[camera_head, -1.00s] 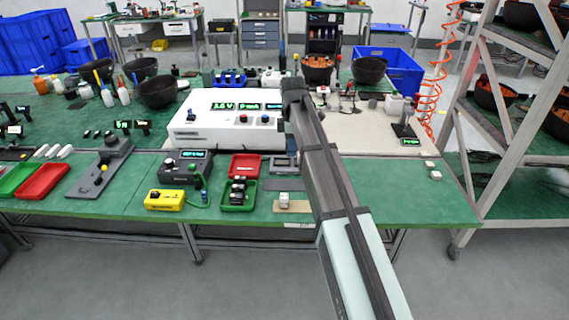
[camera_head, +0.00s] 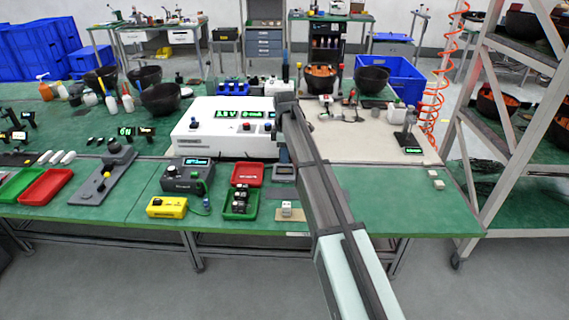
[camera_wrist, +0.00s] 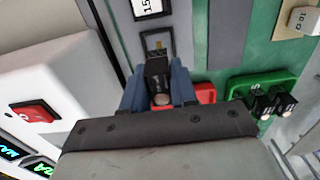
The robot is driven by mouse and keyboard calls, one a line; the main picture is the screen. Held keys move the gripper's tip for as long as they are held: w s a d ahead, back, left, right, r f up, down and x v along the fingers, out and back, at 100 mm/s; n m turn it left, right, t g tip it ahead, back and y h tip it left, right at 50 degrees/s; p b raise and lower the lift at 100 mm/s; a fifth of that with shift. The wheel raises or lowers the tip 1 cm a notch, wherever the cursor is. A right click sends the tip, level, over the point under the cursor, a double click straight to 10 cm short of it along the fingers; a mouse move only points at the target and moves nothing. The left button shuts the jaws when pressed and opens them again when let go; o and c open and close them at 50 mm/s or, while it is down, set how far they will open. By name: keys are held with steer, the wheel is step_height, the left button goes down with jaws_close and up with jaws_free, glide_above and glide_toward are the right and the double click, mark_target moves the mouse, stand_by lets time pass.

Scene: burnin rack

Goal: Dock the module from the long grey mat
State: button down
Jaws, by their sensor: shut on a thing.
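In the wrist view my gripper (camera_wrist: 159,92) has blue fingers shut on a small black module (camera_wrist: 157,72) with a round pale end. The module is in front of a dark rectangular frame (camera_wrist: 172,50) with a slot in it; I cannot tell whether they touch. In the head view my arm hides the module and most of the gripper, and the grey frame (camera_head: 284,172) lies just below it. A grey mat strip (camera_wrist: 229,35) runs beside the frame in the wrist view; it also shows in the head view (camera_head: 286,190).
The white instrument box (camera_head: 205,137) stands left of my arm. A red tray (camera_head: 248,174) and a green tray (camera_head: 228,212) with black modules lie near. A white block (camera_head: 287,207) sits on a tan board in front. Green table right of the arm is mostly clear.

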steer(key=shift+f, duration=1.9)
steer(key=shift+f, duration=0.1)
steer(key=c, duration=0.9)
jaws_free()
step_height(320, 180, up, 12)
steer(key=shift+r, duration=0.1)
